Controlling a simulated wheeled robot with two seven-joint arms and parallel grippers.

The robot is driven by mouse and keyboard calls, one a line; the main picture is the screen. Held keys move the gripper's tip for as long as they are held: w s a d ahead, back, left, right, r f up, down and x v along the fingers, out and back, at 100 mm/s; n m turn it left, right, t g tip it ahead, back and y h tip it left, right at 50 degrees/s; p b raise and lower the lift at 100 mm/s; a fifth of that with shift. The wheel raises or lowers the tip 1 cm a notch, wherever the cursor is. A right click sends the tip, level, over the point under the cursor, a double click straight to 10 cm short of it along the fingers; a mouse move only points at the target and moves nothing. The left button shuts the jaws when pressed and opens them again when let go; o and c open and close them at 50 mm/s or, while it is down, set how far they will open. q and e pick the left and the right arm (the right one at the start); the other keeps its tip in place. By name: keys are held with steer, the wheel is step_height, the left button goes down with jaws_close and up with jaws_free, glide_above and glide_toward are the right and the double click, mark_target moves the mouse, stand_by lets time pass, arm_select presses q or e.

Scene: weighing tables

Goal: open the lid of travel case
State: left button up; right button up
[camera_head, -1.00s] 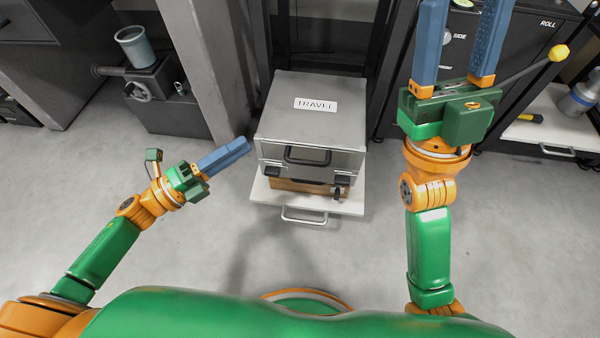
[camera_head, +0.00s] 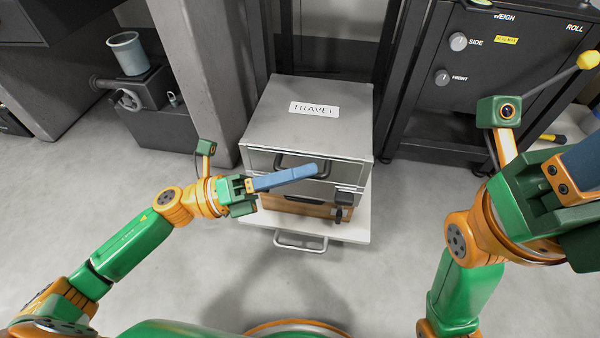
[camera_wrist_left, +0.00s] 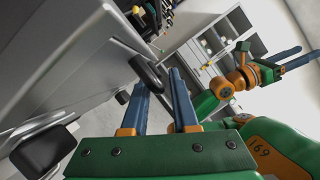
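The travel case (camera_head: 310,125) is a grey metal box with a white TRAVEL label on its lid (camera_head: 265,125); the lid is shut. A black handle (camera_head: 285,160) is on its front, with a dark latch (camera_head: 349,190) to the right. My right gripper (camera_wrist_left: 308,55) is open and empty, away from the case.
A grey post (camera_head: 198,70) stands left, and a black cabinet with knobs (camera_head: 480,75) right. The floor in front is clear.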

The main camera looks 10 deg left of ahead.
arm_select(q)
jaws_close()
stand_by(1.4)
